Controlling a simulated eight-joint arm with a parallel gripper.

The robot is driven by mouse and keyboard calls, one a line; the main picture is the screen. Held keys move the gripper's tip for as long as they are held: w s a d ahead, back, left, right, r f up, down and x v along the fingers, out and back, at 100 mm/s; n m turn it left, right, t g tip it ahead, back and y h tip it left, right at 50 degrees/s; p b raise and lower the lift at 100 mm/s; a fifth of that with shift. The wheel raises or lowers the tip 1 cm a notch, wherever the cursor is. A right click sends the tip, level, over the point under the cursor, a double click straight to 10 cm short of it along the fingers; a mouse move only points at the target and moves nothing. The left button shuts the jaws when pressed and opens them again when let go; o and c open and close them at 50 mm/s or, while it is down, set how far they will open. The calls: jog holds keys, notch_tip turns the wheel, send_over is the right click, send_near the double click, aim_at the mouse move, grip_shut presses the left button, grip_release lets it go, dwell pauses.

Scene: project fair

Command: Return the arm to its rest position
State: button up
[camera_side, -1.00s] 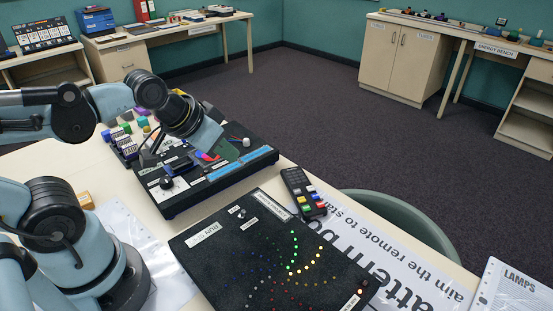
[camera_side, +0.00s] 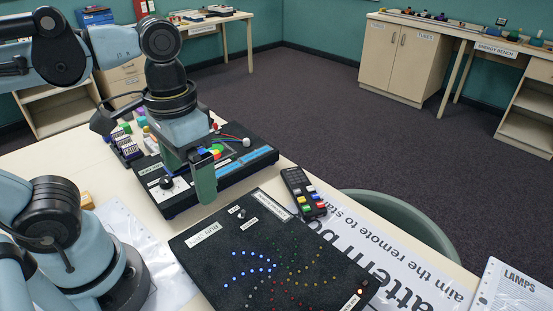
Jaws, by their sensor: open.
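My gripper (camera_side: 200,178) hangs from the raised arm in front of the black control box (camera_side: 240,172). It points down, with a green finger showing in front. I see nothing held in it. It covers part of the box behind it, where a round dial with coloured segments (camera_side: 215,151) and a black knob (camera_side: 166,182) show.
A black light panel (camera_side: 215,262) with blue lights lit lies in front. A remote with coloured buttons (camera_side: 304,193) lies beside it on a printed sheet (camera_side: 400,262). Small coloured blocks (camera_side: 125,140) stand behind the gripper.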

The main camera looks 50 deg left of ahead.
jog(key=shift+f, duration=2.85)
jog(key=shift+r, duration=0.1)
notch_tip(320, 180, up, 10)
jog(key=f, duration=0.1)
jog(key=w+a+f+t, duration=0.4)
jog(key=w+f+t, duration=0.3)
jog(key=w, duration=0.3)
jog(key=shift+a, duration=0.35)
grip_shut()
